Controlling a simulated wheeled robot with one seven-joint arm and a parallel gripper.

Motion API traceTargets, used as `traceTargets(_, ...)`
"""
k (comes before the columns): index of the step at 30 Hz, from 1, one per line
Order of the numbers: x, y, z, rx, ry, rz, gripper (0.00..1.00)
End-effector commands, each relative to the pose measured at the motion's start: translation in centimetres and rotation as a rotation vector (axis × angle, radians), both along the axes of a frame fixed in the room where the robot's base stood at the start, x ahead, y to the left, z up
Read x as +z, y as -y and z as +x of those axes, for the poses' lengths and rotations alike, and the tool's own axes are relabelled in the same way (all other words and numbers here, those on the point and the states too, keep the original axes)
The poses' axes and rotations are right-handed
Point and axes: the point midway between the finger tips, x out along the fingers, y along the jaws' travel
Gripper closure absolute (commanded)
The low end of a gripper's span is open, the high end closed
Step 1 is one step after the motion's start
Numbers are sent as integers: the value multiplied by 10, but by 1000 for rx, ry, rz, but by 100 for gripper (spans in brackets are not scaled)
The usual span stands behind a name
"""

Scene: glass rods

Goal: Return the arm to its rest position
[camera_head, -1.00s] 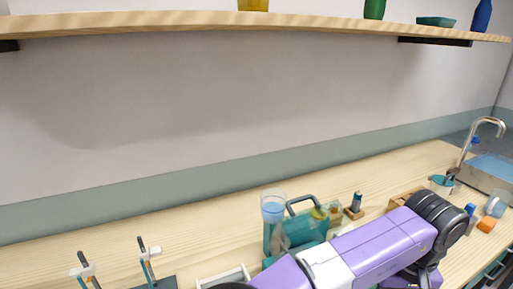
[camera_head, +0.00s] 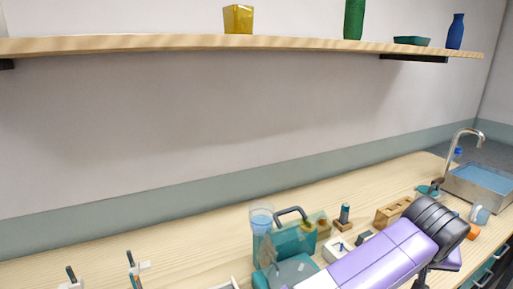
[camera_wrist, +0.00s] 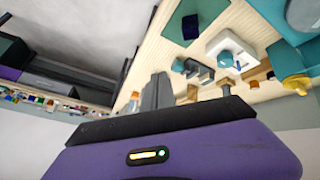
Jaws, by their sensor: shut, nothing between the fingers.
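My purple arm (camera_head: 375,262) crosses the lower right of the head view, with its black joint (camera_head: 437,220) over the bench. The arm's far end leaves the bottom edge, so my gripper is hidden there. In the wrist view my gripper (camera_wrist: 158,82) shows as grey fingers close together beyond the dark band and purple housing; it is shut and empty. Two clamp stands (camera_head: 132,268) stand at the lower left of the head view, cut by the edge. I cannot make out a glass rod with certainty.
The bench holds a teal toolbox (camera_head: 285,242), a clear blue cup (camera_head: 261,220), a wooden block rack (camera_head: 392,212) and a sink (camera_head: 480,184) at the right. A shelf (camera_head: 150,43) with vases runs above. The bench's back left is clear.

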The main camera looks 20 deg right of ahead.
Motion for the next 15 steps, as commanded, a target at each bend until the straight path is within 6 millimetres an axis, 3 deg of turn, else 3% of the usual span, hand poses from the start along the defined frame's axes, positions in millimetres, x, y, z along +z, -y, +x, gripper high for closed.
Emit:
traceTargets(3, 43, 42, 0, -49, 78, -223, 100)
traceTargets(7, 110, 77, 4, -72, 198, -513, 100)
traceTargets(11, 172, 84, 13, -36, 322, -765, 100)
traceTargets(15, 222, 66, 27, 56, 453, -979, 100)
